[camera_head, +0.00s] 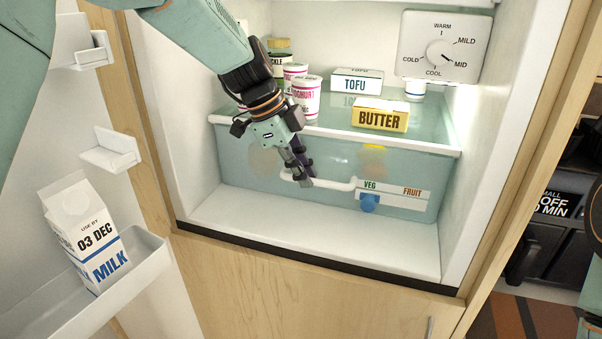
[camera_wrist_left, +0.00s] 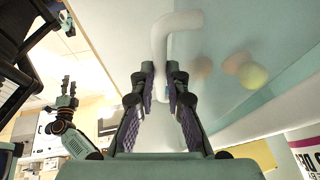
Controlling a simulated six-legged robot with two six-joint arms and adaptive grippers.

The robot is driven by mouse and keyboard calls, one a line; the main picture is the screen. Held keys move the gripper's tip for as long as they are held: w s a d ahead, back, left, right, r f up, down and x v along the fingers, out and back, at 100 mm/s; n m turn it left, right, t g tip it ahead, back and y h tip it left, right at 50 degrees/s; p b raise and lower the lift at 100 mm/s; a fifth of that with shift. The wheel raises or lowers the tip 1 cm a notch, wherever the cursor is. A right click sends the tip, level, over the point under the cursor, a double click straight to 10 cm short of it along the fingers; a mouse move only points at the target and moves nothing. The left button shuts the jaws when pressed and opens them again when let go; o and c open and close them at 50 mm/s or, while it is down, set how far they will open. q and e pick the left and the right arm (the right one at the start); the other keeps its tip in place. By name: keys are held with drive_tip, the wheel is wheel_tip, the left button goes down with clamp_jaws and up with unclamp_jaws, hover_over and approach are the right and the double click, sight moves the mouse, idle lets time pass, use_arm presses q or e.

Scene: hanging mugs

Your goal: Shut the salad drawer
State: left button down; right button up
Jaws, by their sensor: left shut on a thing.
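The salad drawer (camera_head: 330,175) is a translucent blue-green bin under the glass shelf, its front close below the shelf's white front edge. Blurred shapes show inside it. Its white bar handle (camera_head: 335,184) runs across the front, beside a VEG/FRUIT label with a blue slider (camera_head: 369,203). My left gripper (camera_head: 305,182) is shut on the left part of the handle. In the left wrist view the handle (camera_wrist_left: 172,24) passes between the fingertips (camera_wrist_left: 163,78). My right gripper (camera_wrist_left: 69,88) shows small at the left of that view, empty, its fingers apart.
A butter box (camera_head: 380,115), a tofu box (camera_head: 356,82) and yoghurt pots (camera_head: 305,97) stand on the shelf above. The white fridge floor (camera_head: 330,228) before the drawer is clear. A milk carton (camera_head: 85,235) stands in the open door's rack at left.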

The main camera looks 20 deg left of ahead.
use_arm(q)
drive_tip(key=shift+r, duration=0.2)
drive_tip(key=c, duration=1.7)
unclamp_jaws()
drive_tip(key=shift+s, duration=0.15)
drive_tip(key=o, duration=0.4)
drive_tip(key=shift+s+d, duration=0.2)
drive_tip(key=shift+c, duration=0.2)
drive_tip(key=shift+w+a+f, duration=0.1)
drive_tip(key=shift+w+a, duration=0.1)
drive_tip(key=shift+w, duration=0.1)
drive_tip(key=v, duration=1.2)
drive_tip(key=shift+s+d, duration=0.15)
